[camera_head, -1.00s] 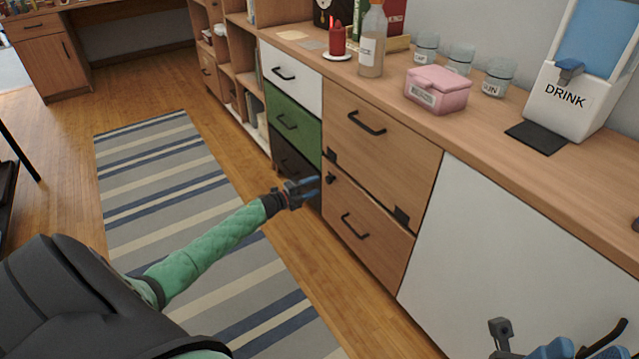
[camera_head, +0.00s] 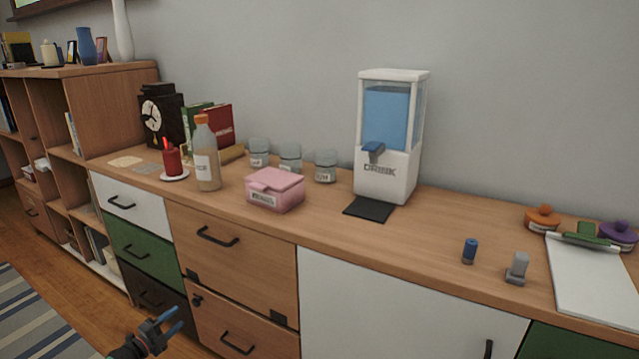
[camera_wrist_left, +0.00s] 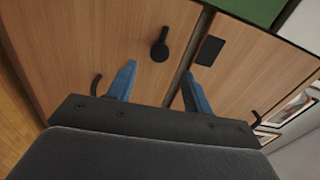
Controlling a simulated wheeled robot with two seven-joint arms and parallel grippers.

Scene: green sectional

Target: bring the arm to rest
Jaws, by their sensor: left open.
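My left gripper (camera_head: 165,328) shows at the bottom left of the head view, in front of the dark lower drawer (camera_head: 147,291) and the wooden drawers. Its blue fingers are apart and nothing is between them. In the left wrist view the two blue fingertips (camera_wrist_left: 163,82) point at the wooden drawer fronts (camera_wrist_left: 128,35), with a dark latch piece (camera_wrist_left: 160,45) beyond them. Whether the fingers touch the drawers cannot be told. My right gripper is outside both current views.
The counter (camera_head: 440,232) holds a drink dispenser (camera_head: 387,140), a pink box (camera_head: 274,190), an orange-capped bottle (camera_head: 206,160), glass jars (camera_head: 290,158) and a clipboard (camera_head: 597,282). A wooden bookcase (camera_head: 110,100) stands at left. The striped rug (camera_head: 35,325) lies on open floor.

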